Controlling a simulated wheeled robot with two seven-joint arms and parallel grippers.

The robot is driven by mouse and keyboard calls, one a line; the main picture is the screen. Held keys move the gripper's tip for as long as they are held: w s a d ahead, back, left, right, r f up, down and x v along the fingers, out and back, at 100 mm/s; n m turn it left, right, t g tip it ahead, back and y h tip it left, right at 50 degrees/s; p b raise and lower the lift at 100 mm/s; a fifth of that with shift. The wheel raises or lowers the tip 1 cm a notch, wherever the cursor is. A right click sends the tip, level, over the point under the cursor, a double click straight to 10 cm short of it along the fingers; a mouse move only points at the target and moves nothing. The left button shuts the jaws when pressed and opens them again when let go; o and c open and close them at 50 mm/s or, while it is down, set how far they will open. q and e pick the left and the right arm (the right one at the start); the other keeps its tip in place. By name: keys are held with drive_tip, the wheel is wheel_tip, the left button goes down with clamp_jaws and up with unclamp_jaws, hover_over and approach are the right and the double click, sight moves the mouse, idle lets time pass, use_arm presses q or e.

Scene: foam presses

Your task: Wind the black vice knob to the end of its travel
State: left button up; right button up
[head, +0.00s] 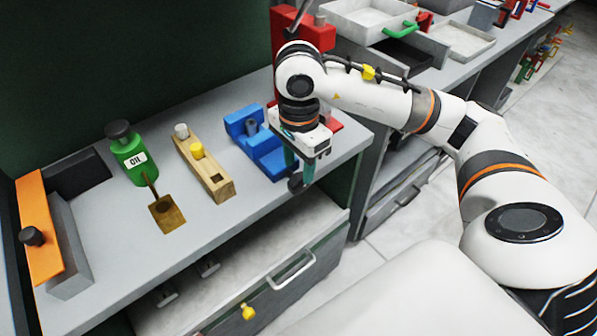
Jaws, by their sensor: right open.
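A blue vice (262,150) sits on the grey bench near its right front edge. A dark round knob (296,184) shows at the vice's front side, by the bench edge. My right gripper (300,172) points down over the knob, with its teal fingers apart. The fingertips are at or just above the knob; I cannot tell whether they touch it. The gripper body hides the right part of the vice and the screw between vice and knob. My left gripper is not in view.
A wooden plane (217,183), a green oil can (130,158) and a brown scoop-like piece (167,215) stand left of the vice. An orange-topped block (42,232) is at far left. A red machine (297,38) stands behind. An open drawer (290,275) juts out below the bench.

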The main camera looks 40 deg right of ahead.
sight(298, 176)
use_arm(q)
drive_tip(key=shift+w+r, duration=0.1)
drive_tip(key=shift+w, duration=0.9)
use_arm(e)
drive_tip(key=shift+f, duration=1.55)
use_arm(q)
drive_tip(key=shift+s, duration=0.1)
use_arm(e)
drive_tip(key=shift+c, duration=0.2)
clamp_jaws()
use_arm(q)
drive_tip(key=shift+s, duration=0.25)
use_arm(e)
drive_tip(key=shift+a+h, duration=0.1)
drive_tip(key=shift+h, duration=0.2)
